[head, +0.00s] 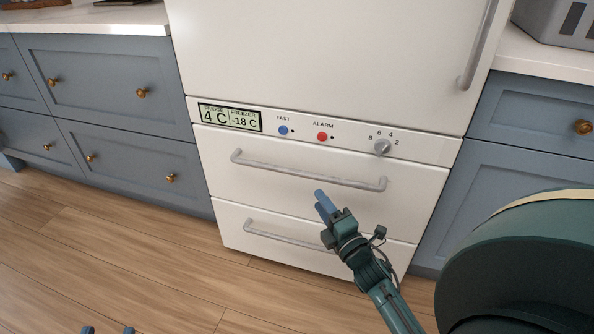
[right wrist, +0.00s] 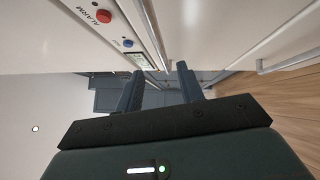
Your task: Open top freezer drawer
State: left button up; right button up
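The top freezer drawer (head: 285,190) is a white front below the control strip, and it looks shut. Its grey bar handle (head: 305,171) runs across it; a bar, likely this handle, also shows in the right wrist view (right wrist: 153,32). My right gripper (head: 323,203) is just below the handle's right half in the head view, apart from it as far as I can tell. In the right wrist view its two fingers (right wrist: 160,85) are spread with nothing gripped between them. My left gripper (head: 108,330) shows only two separated blue fingertips at the bottom edge, away from the fridge.
The lower drawer, with its own handle (head: 285,233), is shut under the top one. The control strip has a display (head: 229,117), blue and red buttons and a knob (head: 382,147). Blue cabinets (head: 110,75) flank the fridge. The wooden floor (head: 120,240) in front is clear.

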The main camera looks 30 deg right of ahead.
aim_at(300, 174)
jog(key=w, duration=0.3)
jog(key=w+r+b, duration=0.1)
jog(key=w, duration=0.3)
jog(key=w+b, duration=0.1)
jog(key=w, duration=0.3)
jog(key=shift+d+r, duration=0.3)
jog(key=shift+d, duration=0.1)
jog(key=shift+c, duration=0.4)
grip_shut()
